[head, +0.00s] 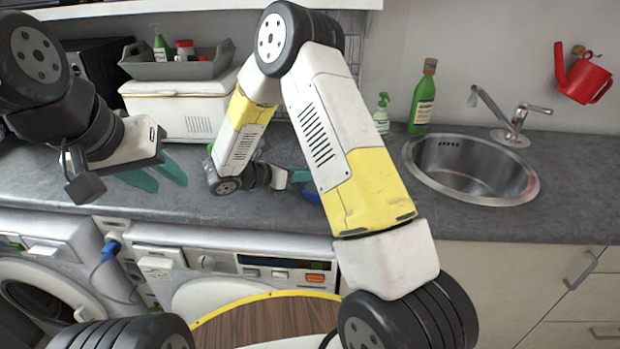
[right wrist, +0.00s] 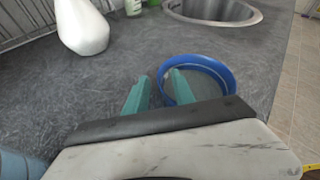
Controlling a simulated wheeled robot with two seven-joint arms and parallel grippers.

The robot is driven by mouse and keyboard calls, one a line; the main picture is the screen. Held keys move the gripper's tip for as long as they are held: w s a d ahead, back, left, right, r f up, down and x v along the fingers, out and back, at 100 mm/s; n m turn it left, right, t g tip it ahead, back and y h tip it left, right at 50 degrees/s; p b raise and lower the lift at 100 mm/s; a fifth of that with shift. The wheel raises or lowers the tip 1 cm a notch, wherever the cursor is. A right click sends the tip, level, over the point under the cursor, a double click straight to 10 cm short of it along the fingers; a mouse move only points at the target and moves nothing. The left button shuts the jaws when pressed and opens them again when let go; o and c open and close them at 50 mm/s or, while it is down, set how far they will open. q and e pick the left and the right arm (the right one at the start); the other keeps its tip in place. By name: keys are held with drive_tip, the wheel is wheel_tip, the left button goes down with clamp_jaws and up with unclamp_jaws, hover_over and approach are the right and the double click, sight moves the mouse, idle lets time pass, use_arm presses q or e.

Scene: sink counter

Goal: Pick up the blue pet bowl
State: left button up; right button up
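The blue pet bowl (right wrist: 231,82) sits on the grey counter in the right wrist view. In the head view, only a small blue part (head: 312,194) shows; my right arm covers the rest. My right gripper (right wrist: 158,76) is open at the bowl's left side. One teal finger overlaps the bowl's near-left part and the other is outside it, with the left rim between them. I cannot tell whether they touch it. In the head view, my right gripper (head: 298,176) is mostly hidden. My left gripper (head: 169,184) is open and empty above the counter at left.
A white rounded object (right wrist: 82,27) stands left of the bowl in the right wrist view. The sink (head: 470,168), a green bottle (head: 423,100) and a spray bottle (head: 381,114) are at right. A white box (head: 180,105) with a grey tray (head: 178,66) stands at back left.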

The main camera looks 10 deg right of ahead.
clamp_jaws()
drive_tip(key=shift+s+f, duration=0.1)
idle(1.2)
